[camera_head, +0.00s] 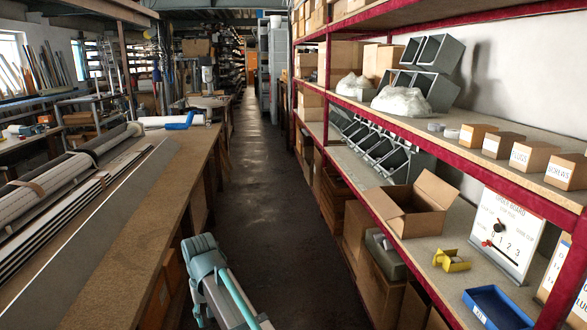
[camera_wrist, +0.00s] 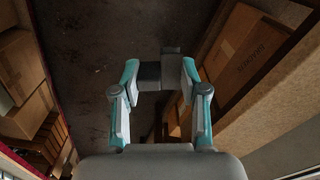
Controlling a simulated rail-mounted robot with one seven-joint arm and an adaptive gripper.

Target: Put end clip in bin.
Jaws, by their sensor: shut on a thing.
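My gripper (camera_wrist: 160,77) is shut on a small dark grey piece, which I take to be the end clip (camera_wrist: 171,66). The piece spans between the two fingertips, and its right part stands up taller. In the head view my arm's end shows at the bottom, over the aisle floor beside the left bench; the held piece cannot be made out there. A blue open bin (camera_head: 497,308) with a small label sits on the lower right shelf, well to the right of my gripper. Its inside looks empty.
A yellow part (camera_head: 451,261), an open cardboard box (camera_head: 418,207) and a white dial board (camera_head: 506,236) stand near the blue bin. Grey bins (camera_head: 370,145) are farther back. The red shelf edge (camera_head: 400,268) borders the aisle. Long profiles (camera_head: 60,195) lie on the left bench. The aisle floor (camera_head: 265,180) is clear.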

